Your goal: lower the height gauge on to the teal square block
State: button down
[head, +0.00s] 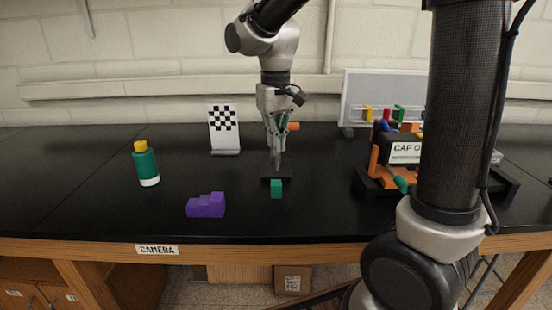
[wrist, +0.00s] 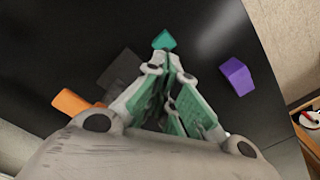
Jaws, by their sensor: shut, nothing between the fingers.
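The teal square block (head: 276,189) stands on the black bench, in front of a low black base (head: 286,180). The block also shows just beyond my fingertips in the wrist view (wrist: 164,40). My gripper (head: 276,167) points down, shut and empty, above and behind the block in the head view. An orange part (head: 293,126) sticks out to the right behind my gripper; it shows at lower left in the wrist view (wrist: 75,103), near a dark grey shape (wrist: 122,68). These look like parts of the height gauge; its upright is hidden behind my gripper.
A purple stepped block (head: 206,206) and a green bottle with yellow cap (head: 146,163) stand to the left. A checkered board (head: 224,130) stands behind. An orange and black fixture (head: 378,170) is at right. The bench's front left is clear.

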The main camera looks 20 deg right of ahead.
aim_at(276, 154)
jog(key=shift+f, duration=2.05)
jog(key=shift+r, duration=4.05)
jog(key=s+d+m+t, duration=0.2)
jog(key=s+d+t, duration=0.2)
jog(key=s+d, duration=1.1)
jog(key=shift+s, duration=2)
